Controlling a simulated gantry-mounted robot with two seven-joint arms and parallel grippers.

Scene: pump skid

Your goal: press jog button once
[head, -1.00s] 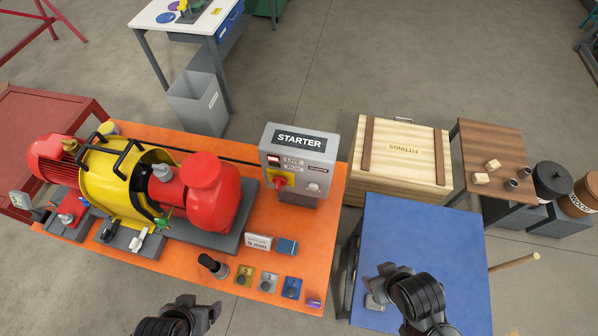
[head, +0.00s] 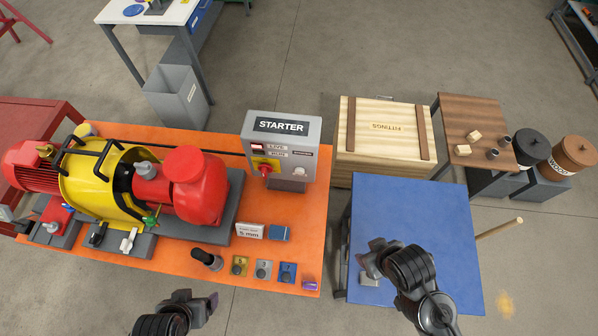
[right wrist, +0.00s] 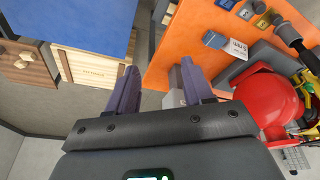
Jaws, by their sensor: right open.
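The grey starter box (head: 252,128) stands at the right end of the orange bench. Its front has a red rotary switch on a yellow plate (head: 265,168) and a pale round button (head: 299,171) at lower right, under a small unreadable label. My right gripper (head: 366,262) is over the blue table, right of and nearer than the box, apart from it. In the right wrist view its two fingers (right wrist: 158,88) are open with nothing held, and part of the box shows between them. My left gripper (head: 208,302) is at the bench's front edge; its jaws are unclear.
The red pump (head: 192,195) and yellow guard (head: 82,185) fill the bench's left. A black-handled tool (head: 206,258), small coloured blocks (head: 263,269) and a 5 mm sign (head: 249,231) lie before the box. The blue table (head: 420,210) is mostly bare; a fittings crate (head: 385,140) stands behind it.

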